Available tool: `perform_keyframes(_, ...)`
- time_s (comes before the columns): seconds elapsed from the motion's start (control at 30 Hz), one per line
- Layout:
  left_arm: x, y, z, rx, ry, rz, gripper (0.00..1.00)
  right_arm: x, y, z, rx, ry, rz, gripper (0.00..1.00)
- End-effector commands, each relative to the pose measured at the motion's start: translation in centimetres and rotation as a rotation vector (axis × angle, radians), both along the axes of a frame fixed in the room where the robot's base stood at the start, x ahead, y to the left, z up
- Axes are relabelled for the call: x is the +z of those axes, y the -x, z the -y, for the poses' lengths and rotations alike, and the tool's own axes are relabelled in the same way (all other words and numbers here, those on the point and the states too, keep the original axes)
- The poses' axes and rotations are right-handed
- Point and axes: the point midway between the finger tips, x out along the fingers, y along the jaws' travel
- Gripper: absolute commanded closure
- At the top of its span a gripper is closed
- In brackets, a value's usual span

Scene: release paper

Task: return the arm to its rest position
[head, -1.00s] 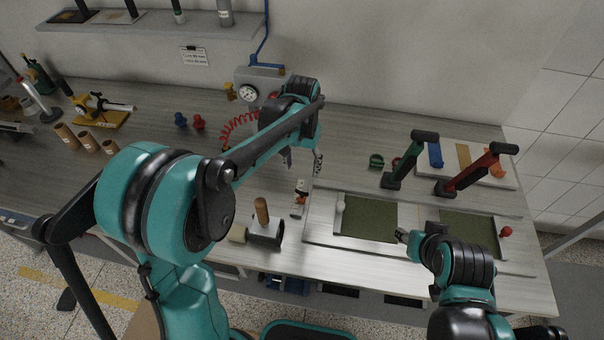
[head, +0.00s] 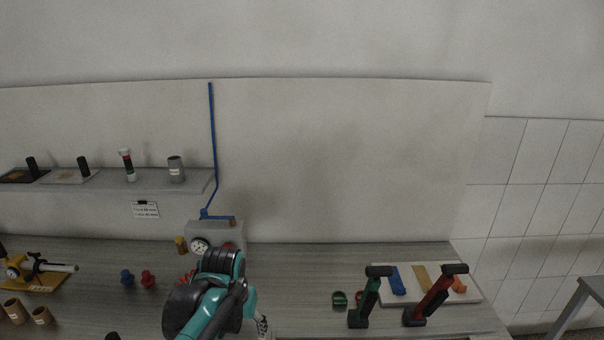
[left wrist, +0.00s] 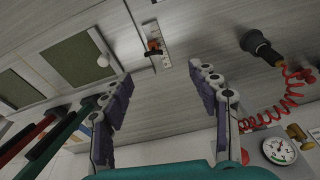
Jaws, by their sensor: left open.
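My left arm (head: 205,305) shows at the bottom of the head view, with its teal and black wrist in front of the grey gauge box. Only a part of my left gripper (head: 262,326) shows there, at the lower edge. In the left wrist view my left gripper (left wrist: 160,76) is open, its two purple-padded fingers wide apart. Nothing is between the fingers, and the grey bench (left wrist: 150,100) lies beyond them. My right arm and gripper are in neither current view.
The gauge box (head: 230,235) stands behind my left wrist. A red coiled hose (left wrist: 290,100) and black nozzle (left wrist: 258,42) are beside the right finger. Green (head: 367,300) and red (head: 433,296) handled tools stand on the right. A shelf (head: 145,188) hangs at left.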

Motion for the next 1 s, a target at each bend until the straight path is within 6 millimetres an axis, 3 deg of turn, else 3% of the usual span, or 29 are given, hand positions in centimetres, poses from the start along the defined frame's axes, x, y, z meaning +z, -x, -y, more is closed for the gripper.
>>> perform_keyframes(0.03,0.5,1.7,-0.6,0.013,0.004,0.039,0.4,0.0,0.0,0.0,0.0,0.0,0.0,0.6)
perform_keyframes(0.2,1.2,6.2,-2.1,0.05,0.015,0.179,0.4,0.0,0.0,0.0,0.0,0.0,0.0,0.6)
perform_keyframes(0.5,0.0,11.5,-3.6,0.098,0.026,0.366,0.4,0.0,0.0,0.0,0.0,0.0,0.0,0.6)
perform_keyframes(0.63,-1.0,13.0,-4.1,0.115,0.03,0.429,0.4,0.0,0.0,0.0,0.0,0.0,0.0,0.6)
perform_keyframes(0.7,-3.1,12.7,-4.0,0.113,0.03,0.424,0.4,-2.4,0.0,0.0,0.0,0.0,0.0,0.6)
perform_keyframes(0.8,-4.8,12.6,-4.0,0.112,0.03,0.423,0.4,-4.1,0.0,0.0,0.0,0.0,0.0,0.6)
perform_keyframes(1.0,-6.3,12.6,-4.0,0.112,0.029,0.421,0.4,-5.6,0.0,0.0,0.0,0.0,0.0,0.6)
